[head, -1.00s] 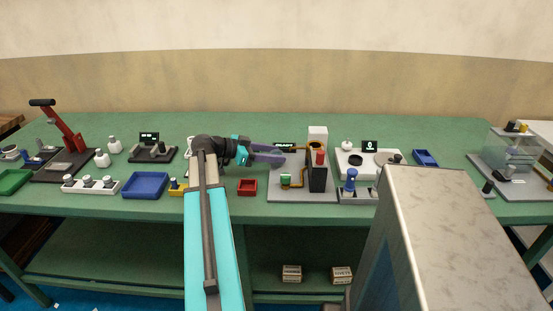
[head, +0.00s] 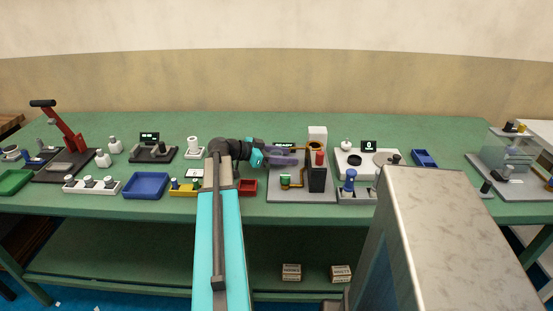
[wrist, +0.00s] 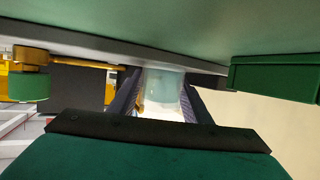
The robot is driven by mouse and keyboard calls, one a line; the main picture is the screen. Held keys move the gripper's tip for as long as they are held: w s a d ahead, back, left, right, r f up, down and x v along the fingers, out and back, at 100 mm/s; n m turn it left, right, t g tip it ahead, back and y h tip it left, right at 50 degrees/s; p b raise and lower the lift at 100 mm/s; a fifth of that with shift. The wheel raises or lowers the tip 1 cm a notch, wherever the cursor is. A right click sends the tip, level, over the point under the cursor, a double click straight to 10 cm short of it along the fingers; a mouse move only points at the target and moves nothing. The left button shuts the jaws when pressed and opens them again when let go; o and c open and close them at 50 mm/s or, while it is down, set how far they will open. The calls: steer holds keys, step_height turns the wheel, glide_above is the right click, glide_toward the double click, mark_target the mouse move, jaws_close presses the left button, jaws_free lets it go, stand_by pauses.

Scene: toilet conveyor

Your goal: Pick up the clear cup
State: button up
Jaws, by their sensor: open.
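The clear cup (wrist: 164,88) shows in the wrist view as a pale, see-through shape between the two dark fingers of my gripper (wrist: 162,82). The fingers are apart, one on each side of it; I cannot tell whether either touches it. In the head view my gripper (head: 284,158) reaches in from the left over the grey-based machine with the copper pipe. The cup cannot be made out there, as the gripper covers that spot.
The machine has a black block (head: 317,178) with a red top, a white column (head: 318,135) and a green part (head: 286,181) close to my gripper. A red tray (head: 247,187) lies to the left. A scale-like station (head: 362,160) stands to the right.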

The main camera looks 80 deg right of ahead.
mark_target(274, 154)
steer(key=c, duration=0.8)
steer(key=shift+r, duration=0.25)
steer(key=shift+r, duration=0.15)
steer(key=shift+w+a+r+b, duration=0.1)
steer(key=shift+w+r+b, duration=0.05)
steer(key=shift+w+b, duration=0.15)
steer(key=w+a, duration=0.2)
steer(key=w, duration=0.1)
steer(key=shift+w+r+b, duration=0.1)
steer(key=shift+r+b, duration=0.1)
steer(key=shift+b, duration=0.2)
step_height(274, 154, up, 14)
steer(key=shift+d+f+b, duration=0.1)
steer(key=shift+f+b, duration=0.15)
steer(key=shift+b, duration=0.1)
